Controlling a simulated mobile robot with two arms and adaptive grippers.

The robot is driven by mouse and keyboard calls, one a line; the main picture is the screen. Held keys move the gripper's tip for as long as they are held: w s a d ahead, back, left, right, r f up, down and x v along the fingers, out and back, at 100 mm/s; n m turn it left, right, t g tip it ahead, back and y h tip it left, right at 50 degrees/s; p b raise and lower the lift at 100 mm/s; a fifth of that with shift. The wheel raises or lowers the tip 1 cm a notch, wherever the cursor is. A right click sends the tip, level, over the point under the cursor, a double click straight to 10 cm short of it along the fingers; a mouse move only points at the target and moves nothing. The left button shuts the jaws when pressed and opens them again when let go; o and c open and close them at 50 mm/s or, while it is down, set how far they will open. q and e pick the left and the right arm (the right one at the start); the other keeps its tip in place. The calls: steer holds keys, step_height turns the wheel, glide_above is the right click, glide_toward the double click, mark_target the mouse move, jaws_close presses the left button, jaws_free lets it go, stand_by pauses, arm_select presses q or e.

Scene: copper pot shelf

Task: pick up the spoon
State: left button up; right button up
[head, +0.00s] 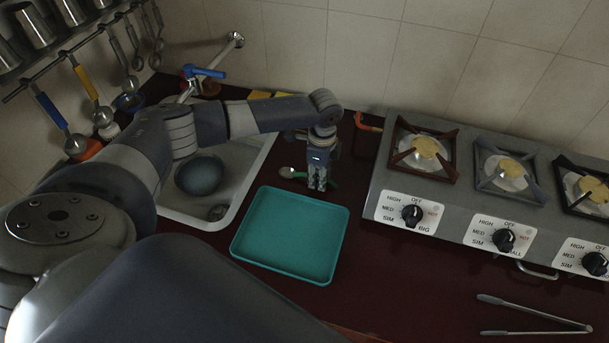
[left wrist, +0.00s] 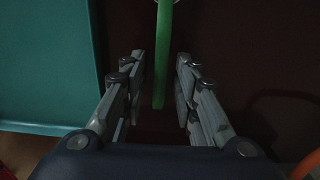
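The spoon has a metal bowl (head: 289,172) and a green handle, and lies on the dark red counter just behind the teal tray. Its green handle also shows in the left wrist view (left wrist: 163,55), running down from the top edge between my fingers. My left gripper (head: 317,187) points down over the handle and hides part of it in the head view. In the left wrist view my left gripper (left wrist: 160,85) is open, with a finger on each side of the handle and gaps between. I cannot tell the exact height. My right gripper is not in view.
The teal tray (head: 259,256) lies empty in front of the spoon. The sink (head: 237,160) with a dark round object (head: 199,176) is at left. The stove (head: 455,207) stands at right, with metal tongs (head: 533,316) in front. Utensils hang on the left wall.

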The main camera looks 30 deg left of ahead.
arm_select(q)
jaws_close()
steer(key=shift+r, duration=0.1)
